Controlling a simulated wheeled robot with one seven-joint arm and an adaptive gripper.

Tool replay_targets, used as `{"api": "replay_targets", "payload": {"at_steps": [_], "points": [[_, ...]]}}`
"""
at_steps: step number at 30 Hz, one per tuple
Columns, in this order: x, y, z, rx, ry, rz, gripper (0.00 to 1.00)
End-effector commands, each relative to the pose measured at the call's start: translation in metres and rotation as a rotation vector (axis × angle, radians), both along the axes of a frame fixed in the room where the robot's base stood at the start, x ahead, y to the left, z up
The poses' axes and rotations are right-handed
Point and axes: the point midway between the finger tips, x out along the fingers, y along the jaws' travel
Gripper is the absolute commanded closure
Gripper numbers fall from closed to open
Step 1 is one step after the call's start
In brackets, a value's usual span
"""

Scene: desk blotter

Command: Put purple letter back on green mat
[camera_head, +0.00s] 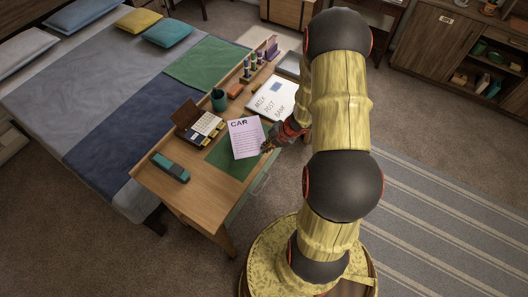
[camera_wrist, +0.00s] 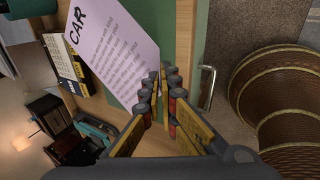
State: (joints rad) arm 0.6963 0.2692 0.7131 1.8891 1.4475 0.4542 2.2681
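The purple letter (camera_head: 246,139), headed "CAR", lies over the green mat (camera_head: 224,166) on the desk, covering much of it. The mat shows beyond the letter's lower and left edges. My gripper (camera_head: 268,146) is at the letter's lower right corner. In the wrist view, the letter (camera_wrist: 112,50) runs into the space between my fingertips (camera_wrist: 158,78), which are close together on its corner. I cannot tell whether the rest of the letter touches the mat or is held slightly above it. The mat also shows in the wrist view (camera_wrist: 146,18).
Behind the letter are a white "MILK POST BANK" pad (camera_head: 271,99), a green cup (camera_head: 219,99) and a brown box with cards (camera_head: 199,124). A teal item (camera_head: 170,167) lies on the otherwise bare front left of the desk (camera_head: 188,195). A bed (camera_head: 95,95) stands to the left.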

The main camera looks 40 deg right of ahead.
Motion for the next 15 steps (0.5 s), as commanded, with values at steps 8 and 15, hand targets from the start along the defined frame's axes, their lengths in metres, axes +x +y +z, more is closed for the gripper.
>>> {"api": "replay_targets", "payload": {"at_steps": [8,15], "points": [[0.013,-0.002,-0.016,0.000,0.000,0.001,1.00],[0.014,-0.002,-0.048,0.000,0.000,0.001,1.00]]}}
